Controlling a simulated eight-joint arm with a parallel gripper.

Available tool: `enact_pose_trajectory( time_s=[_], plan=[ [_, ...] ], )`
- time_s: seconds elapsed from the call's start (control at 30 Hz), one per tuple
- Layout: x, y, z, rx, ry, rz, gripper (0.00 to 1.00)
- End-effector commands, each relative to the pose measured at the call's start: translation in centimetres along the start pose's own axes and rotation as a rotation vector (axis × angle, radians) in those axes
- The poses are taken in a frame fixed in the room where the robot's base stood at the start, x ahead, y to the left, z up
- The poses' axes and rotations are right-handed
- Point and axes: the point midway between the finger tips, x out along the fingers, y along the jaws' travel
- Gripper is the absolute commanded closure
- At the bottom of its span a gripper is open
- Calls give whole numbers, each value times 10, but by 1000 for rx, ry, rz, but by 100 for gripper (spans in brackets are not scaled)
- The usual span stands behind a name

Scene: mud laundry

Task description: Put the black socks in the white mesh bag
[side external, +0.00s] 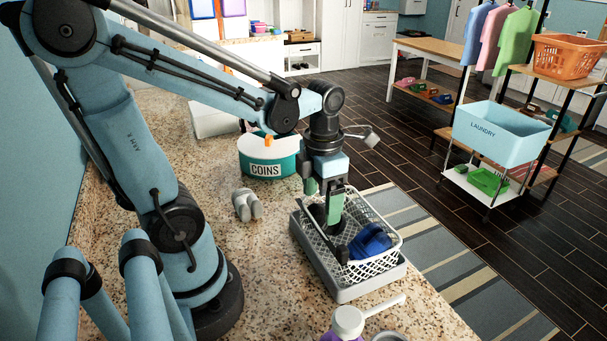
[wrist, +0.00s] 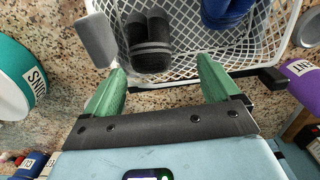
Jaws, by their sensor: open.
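The black socks (wrist: 150,45), with grey bands, lie inside the white mesh bag (side external: 375,268), which looks like an open-topped basket. They also show darkly in the side view (side external: 337,225), partly hidden by my gripper. The bag's white mesh also fills the top of the wrist view (wrist: 187,66). A blue pair of socks (side external: 370,241) lies in the bag beside the black pair. My gripper (wrist: 162,80) is open and empty, its green fingers apart at the bag's rim, close to the black socks. In the side view my gripper (side external: 323,202) is over the bag's far left part.
The bag stands on a grey tray (side external: 345,292). Grey socks (side external: 246,205) lie on the speckled counter to its left. A teal COINS tub (side external: 268,158) stands behind.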

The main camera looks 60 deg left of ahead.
Motion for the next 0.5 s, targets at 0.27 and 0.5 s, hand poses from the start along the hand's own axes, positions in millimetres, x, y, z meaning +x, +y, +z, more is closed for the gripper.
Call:
enact_pose_trajectory(
  time_s=[0.27, 0.5],
  plan=[
    [-15, 0, 0, 0, 0, 0, 11],
    [-47, 0, 0, 0, 0, 0, 11]
  ],
)
